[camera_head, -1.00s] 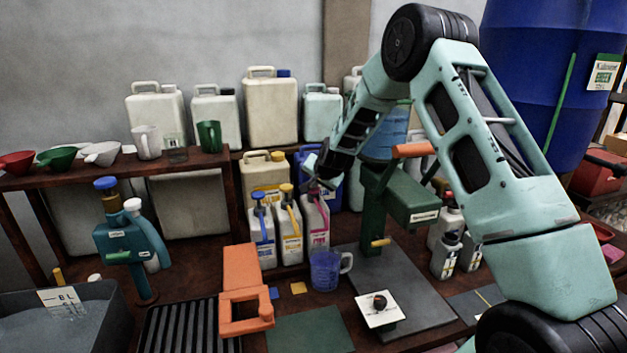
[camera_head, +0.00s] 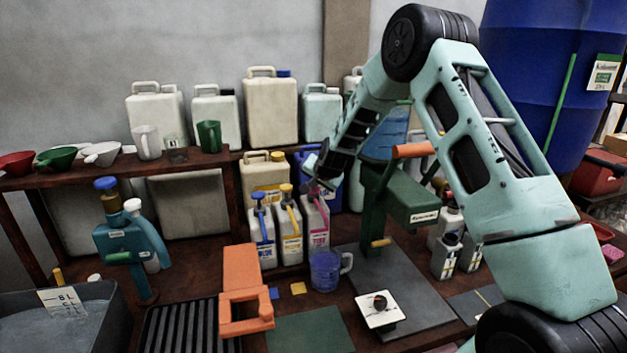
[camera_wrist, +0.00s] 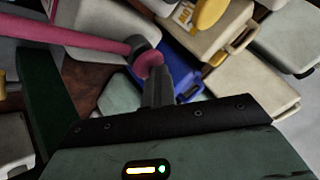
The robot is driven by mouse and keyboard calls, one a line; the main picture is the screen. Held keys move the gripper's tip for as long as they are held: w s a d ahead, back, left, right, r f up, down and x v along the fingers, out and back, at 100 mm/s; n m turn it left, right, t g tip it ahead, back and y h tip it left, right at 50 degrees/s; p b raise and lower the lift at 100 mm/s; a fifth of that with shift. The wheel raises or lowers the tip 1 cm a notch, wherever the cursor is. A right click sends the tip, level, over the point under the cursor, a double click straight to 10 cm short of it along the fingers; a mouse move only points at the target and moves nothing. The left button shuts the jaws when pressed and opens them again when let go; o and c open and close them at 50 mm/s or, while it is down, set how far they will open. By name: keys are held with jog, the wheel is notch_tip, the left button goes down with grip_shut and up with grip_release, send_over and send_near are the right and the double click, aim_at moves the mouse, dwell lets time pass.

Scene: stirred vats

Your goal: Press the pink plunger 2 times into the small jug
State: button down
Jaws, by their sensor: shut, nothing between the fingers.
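The pink plunger tops the white bottle with the pink label (camera_head: 317,238), at the right end of a row of three pump bottles. In the wrist view the pink plunger (camera_wrist: 149,62) shows its round head at my fingertips, and its pink spout runs left. My gripper (camera_wrist: 157,82) is shut and empty, its fingertips at the plunger head and seemingly touching it. In the head view my gripper (camera_head: 316,182) is over that bottle and partly hides the plunger top. The small jug (camera_head: 325,270), blue and see-through with a handle at right, stands in front of the pink-labelled bottle.
A blue-pump bottle (camera_head: 262,238) and a yellow-pump bottle (camera_head: 290,235) stand close at left. A green press stand (camera_head: 375,205) rises close at right. An orange holder (camera_head: 243,285) and a white plate with a dark knob (camera_head: 380,308) lie in front.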

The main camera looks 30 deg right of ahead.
aim_at(315, 190)
jog(key=shift+s+f, duration=0.25)
jog(key=shift+f, duration=0.4)
jog(key=shift+s+f+b, duration=0.1)
jog(key=shift+f+b, duration=0.35)
jog(key=shift+b, duration=0.2)
jog(key=shift+r, duration=0.15)
jog(key=shift+w+r+p, duration=0.2)
jog(key=shift+r+p, duration=1.7)
jog(key=shift+r, duration=1.3)
